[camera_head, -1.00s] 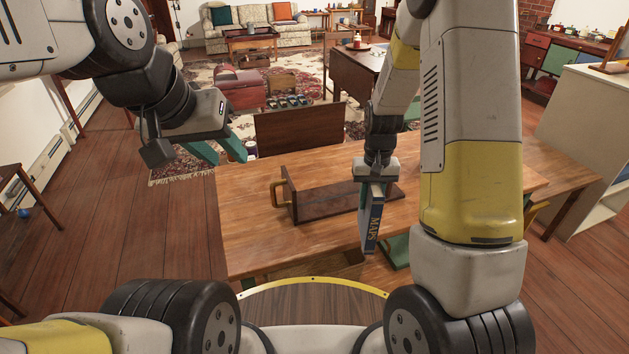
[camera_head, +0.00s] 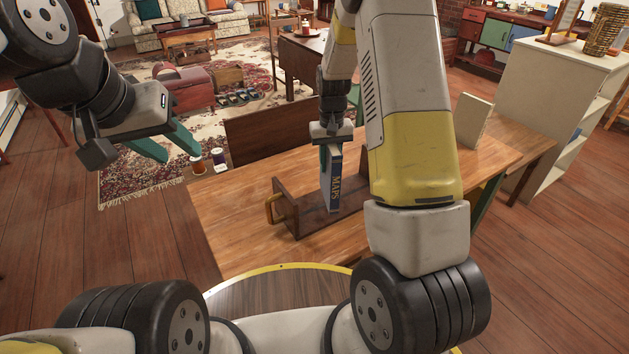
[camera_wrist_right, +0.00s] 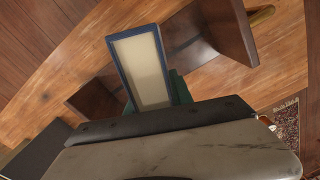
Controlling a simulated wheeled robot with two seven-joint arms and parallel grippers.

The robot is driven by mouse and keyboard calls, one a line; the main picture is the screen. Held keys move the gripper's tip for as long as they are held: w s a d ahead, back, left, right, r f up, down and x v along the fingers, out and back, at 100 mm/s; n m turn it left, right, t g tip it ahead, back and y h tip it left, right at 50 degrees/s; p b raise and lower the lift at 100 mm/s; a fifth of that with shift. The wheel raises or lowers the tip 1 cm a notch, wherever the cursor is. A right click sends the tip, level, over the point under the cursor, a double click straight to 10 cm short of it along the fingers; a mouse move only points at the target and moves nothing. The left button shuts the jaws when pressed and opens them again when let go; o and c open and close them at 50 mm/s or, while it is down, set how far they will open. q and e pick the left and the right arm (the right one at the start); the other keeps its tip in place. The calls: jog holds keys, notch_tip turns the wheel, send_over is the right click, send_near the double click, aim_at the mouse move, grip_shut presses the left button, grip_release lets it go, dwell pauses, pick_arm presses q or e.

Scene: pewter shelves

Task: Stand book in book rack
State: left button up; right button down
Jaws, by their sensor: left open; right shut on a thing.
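The dark blue book (camera_head: 334,181) with "MAPS" on its spine is held upright over the wooden book rack (camera_head: 309,222). My right gripper (camera_head: 331,137) is shut on the book's top end. In the right wrist view the book (camera_wrist_right: 144,70) shows its pale page edges inside a blue cover, with the rack (camera_wrist_right: 213,35) beneath and beside it. I cannot tell whether the book's lower end touches the rack's base. My left gripper (camera_head: 170,143) is open and empty, in the air to the left of the table.
The rack stands on a wooden table (camera_head: 232,212); its end panel with a tan handle (camera_head: 270,207) faces left. A pale shelf unit (camera_head: 540,95) is at the right. The table's left part is clear.

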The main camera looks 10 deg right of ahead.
jog(key=s+d+r+n, duration=0.2)
jog(key=s+d+n, duration=0.2)
jog(key=s+d, duration=0.45)
jog(key=w+a+f, duration=0.2)
jog(key=w+a, duration=0.2)
jog(key=a, duration=0.2)
jog(key=w+a+f, duration=0.3)
jog(key=a, duration=0.4)
jog(key=shift+w+a, duration=0.2)
jog(key=shift+w, duration=0.2)
jog(key=shift+f, duration=0.2)
jog(key=c, duration=1.1)
grip_release()
